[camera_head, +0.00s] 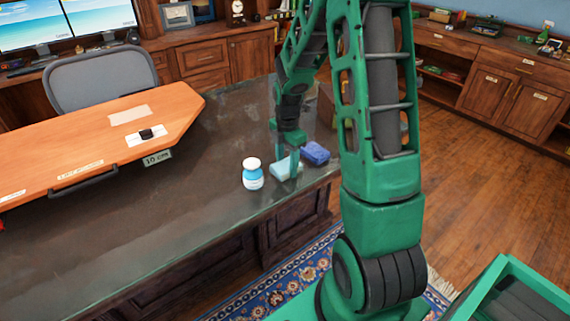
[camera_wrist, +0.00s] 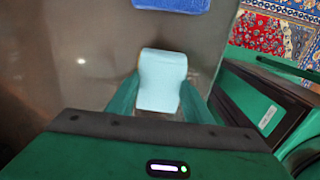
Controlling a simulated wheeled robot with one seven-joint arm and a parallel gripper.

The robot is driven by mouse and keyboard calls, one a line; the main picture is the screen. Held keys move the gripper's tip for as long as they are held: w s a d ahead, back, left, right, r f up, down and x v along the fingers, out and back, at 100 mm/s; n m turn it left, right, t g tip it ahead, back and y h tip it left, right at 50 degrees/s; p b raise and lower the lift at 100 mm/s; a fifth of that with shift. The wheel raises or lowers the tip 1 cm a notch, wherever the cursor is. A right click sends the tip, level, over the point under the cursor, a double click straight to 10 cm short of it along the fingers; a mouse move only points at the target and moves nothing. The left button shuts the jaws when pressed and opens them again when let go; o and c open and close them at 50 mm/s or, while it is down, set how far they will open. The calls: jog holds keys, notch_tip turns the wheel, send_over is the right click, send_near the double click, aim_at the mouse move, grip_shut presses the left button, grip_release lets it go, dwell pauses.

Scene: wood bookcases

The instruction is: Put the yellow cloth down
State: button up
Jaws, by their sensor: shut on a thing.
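No yellow cloth shows in either view. My gripper (camera_head: 284,163) is over the right end of the dark desk, pointing down, shut on a pale blue cloth-like piece (camera_head: 281,169). In the wrist view the pale blue piece (camera_wrist: 162,82) sits between my two green fingers. It is at or just above the desktop (camera_head: 190,190); I cannot tell whether it touches. A dark blue block-like thing (camera_head: 315,152) lies just right of it; it also shows at the top of the wrist view (camera_wrist: 172,4).
An orange board (camera_head: 90,145) with labels and a small black item covers the desk's left part. The desktop's front middle is bare. The desk's right edge is close.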

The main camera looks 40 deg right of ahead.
aim_at(287, 164)
jog(key=o, duration=1.3)
jog(key=shift+f, duration=0.2)
jog(key=shift+s+f, duration=0.1)
jog(key=shift+s, duration=0.2)
notch_tip(287, 164, up, 12)
jog(key=s+a+r+m, duration=0.1)
jog(key=s+r+m, duration=0.1)
jog(key=s+m, duration=1)
jog(key=s+a+r+m, duration=0.2)
jog(key=s+r+m, duration=0.1)
jog(key=s+m, duration=0.9)
jog(key=s, duration=0.4)
jog(key=shift+r+m, duration=0.3)
jog(key=shift+m, duration=0.1)
